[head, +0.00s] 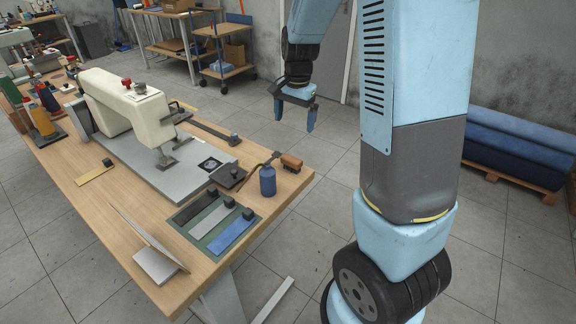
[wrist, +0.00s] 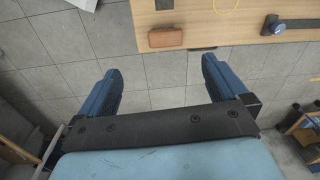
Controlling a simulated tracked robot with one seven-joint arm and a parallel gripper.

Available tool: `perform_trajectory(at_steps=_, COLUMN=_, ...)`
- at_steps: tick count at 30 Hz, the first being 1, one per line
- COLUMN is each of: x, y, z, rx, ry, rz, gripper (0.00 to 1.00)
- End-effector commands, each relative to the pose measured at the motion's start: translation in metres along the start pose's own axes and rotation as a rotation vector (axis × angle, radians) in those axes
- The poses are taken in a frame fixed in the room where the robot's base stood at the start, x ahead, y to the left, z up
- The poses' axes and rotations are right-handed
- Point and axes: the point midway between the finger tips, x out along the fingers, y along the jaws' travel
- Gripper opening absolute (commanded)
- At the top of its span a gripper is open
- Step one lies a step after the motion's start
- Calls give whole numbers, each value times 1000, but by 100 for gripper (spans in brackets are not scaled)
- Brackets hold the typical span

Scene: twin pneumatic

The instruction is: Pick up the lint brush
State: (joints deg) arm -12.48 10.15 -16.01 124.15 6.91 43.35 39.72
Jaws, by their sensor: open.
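The lint brush looks to be the small brown block (head: 291,163) lying near the table's right edge in the head view. It also shows at the table edge in the wrist view (wrist: 166,38). My gripper (head: 295,119) hangs above and beyond the table edge, its two blue fingers spread apart with nothing between them. In the wrist view my gripper (wrist: 160,66) is open over the tiled floor, and the brush lies ahead of the gap between the fingers, apart from them.
A blue bottle (head: 267,181) stands close beside the brush. A dark tool (head: 232,177) and a green mat (head: 194,234) with colored strips lie nearby. A cream sewing machine (head: 124,107) occupies the wooden table (head: 100,215). Blue rolls (head: 518,140) lie on a pallet at right.

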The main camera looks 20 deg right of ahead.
Motion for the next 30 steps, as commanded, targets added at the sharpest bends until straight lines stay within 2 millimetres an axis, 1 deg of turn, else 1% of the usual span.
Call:
perform_trajectory(at_steps=1, x=12, y=-4, z=-4, rx=23, ry=-5, rz=18, gripper=100)
perform_trajectory(at_steps=3, x=24, y=-9, z=-8, rx=53, ry=-7, rz=33, gripper=100)
perform_trajectory(at_steps=6, x=36, y=-12, z=-12, rx=86, ry=-9, rz=50, gripper=100)
perform_trajectory(at_steps=9, x=44, y=-14, z=-15, rx=104, ry=-10, rz=59, gripper=100)
perform_trajectory(at_steps=11, x=49, y=-15, z=-15, rx=109, ry=-11, rz=62, gripper=100)
perform_trajectory(at_steps=14, x=61, y=-14, z=-15, rx=111, ry=-11, rz=64, gripper=100)
perform_trajectory(at_steps=21, x=103, y=-11, z=-14, rx=110, ry=-11, rz=64, gripper=100)
perform_trajectory(at_steps=24, x=117, y=-11, z=-14, rx=108, ry=-11, rz=63, gripper=100)
perform_trajectory(at_steps=27, x=126, y=-11, z=-14, rx=108, ry=-10, rz=61, gripper=100)
perform_trajectory(at_steps=30, x=130, y=-11, z=-14, rx=108, ry=-10, rz=61, gripper=100)
